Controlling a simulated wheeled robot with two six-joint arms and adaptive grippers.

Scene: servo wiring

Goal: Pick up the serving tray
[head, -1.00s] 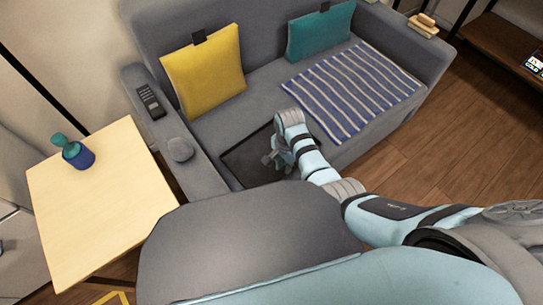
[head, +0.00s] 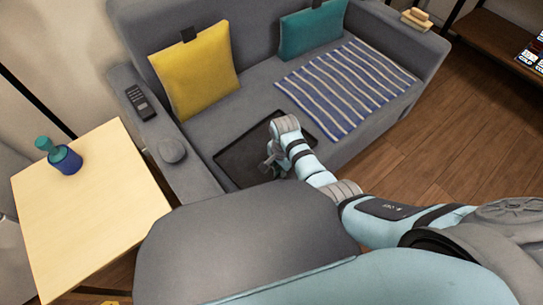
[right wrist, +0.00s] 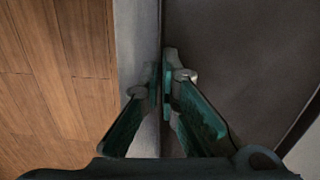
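The serving tray (head: 238,158) is a flat, dark, rectangular tray with a thin rim, at the front of the grey sofa seat in the head view. My right gripper (head: 270,164) is at its near edge, and my forearm hides part of the tray. In the right wrist view, the dark tray (right wrist: 245,60) fills the right side, and its rim runs between the nearly closed fingertips of the right gripper (right wrist: 163,80), which look shut on it. Whether the tray is clear of the seat is hard to tell. My left gripper is not in view.
The grey sofa (head: 185,130) holds a yellow cushion (head: 195,70), a teal cushion (head: 312,32), a striped blanket (head: 345,85) and a remote (head: 140,102) on its armrest. A wooden side table (head: 95,210) stands left with a blue-and-teal item (head: 65,158). Floor (head: 450,150) right is clear.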

